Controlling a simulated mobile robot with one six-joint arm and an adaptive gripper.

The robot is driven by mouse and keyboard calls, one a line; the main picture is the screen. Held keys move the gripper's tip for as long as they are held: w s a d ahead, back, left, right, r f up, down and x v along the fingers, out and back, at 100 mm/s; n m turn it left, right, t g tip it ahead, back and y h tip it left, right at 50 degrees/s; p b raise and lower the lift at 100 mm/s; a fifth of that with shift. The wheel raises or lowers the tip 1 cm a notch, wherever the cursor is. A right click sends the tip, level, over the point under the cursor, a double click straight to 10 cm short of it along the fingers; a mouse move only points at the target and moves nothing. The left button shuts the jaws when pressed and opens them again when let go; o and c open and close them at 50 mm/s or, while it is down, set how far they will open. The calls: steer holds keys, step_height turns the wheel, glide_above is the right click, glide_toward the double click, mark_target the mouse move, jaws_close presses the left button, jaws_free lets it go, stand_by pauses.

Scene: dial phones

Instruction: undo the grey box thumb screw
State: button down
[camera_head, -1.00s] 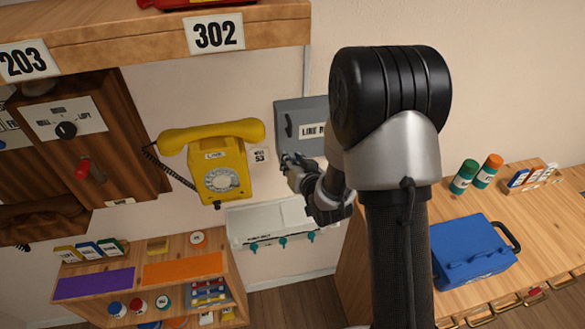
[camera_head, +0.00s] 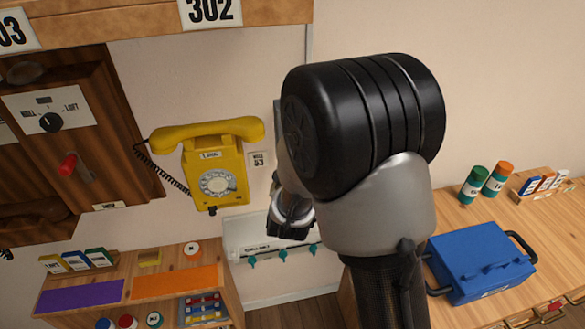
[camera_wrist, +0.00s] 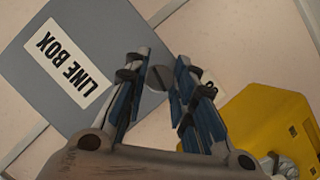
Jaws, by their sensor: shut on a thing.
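The grey box (camera_wrist: 120,35), labelled LINE BOX, is on the wall and fills the upper left of the wrist view. In the head view my arm hides nearly all of it. The round grey thumb screw (camera_wrist: 158,79) with a slot sits at the box's lower right edge in the wrist view. My gripper (camera_wrist: 160,76) has its blue-padded fingers on either side of the screw and is shut on it. The fingertips are hidden behind my arm in the head view.
A yellow dial phone (camera_head: 216,165) hangs on the wall close by; it shows beside my fingers in the wrist view (camera_wrist: 262,120). A white panel with teal hooks (camera_head: 250,240) is below. A blue case (camera_head: 480,260) stands on the right-hand bench. A wooden shelf is above.

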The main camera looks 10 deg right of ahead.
steer(key=shift+f+n+t+b, duration=0.1)
steer(key=shift+n+t+b, duration=1.25)
steer(key=shift+n, duration=2.7)
steer(key=shift+f+n+t+b, duration=0.1)
steer(key=shift+n+t+b, duration=1.2)
steer(key=shift+n, duration=2.8)
steer(key=shift+f+n+t+b, duration=0.1)
steer(key=shift+n+t+b, duration=1.25)
steer(key=shift+n, duration=2.7)
steer(key=shift+r+n, duration=0.1)
steer(key=shift+n, duration=0.2)
steer(key=c, duration=1.3)
jaws_free()
steer(key=shift+c, duration=0.2)
steer(key=shift+r, duration=0.1)
step_height(320, 180, up, 10)
steer(key=shift+f, duration=0.1)
